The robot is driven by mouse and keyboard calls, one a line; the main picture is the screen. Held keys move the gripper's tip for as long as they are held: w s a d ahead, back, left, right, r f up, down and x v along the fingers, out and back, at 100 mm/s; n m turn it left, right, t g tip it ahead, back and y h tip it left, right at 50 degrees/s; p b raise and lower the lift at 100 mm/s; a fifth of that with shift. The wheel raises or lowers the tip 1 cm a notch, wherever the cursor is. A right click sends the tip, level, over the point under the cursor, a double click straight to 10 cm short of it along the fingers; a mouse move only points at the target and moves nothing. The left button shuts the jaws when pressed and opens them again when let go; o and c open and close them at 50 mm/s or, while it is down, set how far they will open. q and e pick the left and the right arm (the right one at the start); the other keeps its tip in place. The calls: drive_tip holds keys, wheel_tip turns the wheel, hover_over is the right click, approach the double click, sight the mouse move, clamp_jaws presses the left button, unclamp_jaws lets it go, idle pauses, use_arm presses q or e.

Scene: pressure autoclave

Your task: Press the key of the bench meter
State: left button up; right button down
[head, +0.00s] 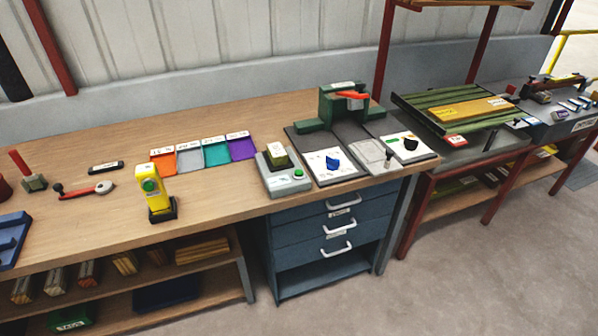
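No label reading "bench meter" is legible, and two devices with a green button stand on the wooden bench (95,225). One is an upright yellow device (160,187) in a black stand, with a round green button (149,185) near its top. I cannot tell for sure which is the meter. Neither of my grippers is in view, and nothing touches either device.
Right of the grey box are panels with a blue knob (333,163) and a black knob (410,143), and a green press with a red handle (352,95). Coloured trays (216,154) lie behind. A red-handled lever (104,187) lies left. Bare wood separates the two devices.

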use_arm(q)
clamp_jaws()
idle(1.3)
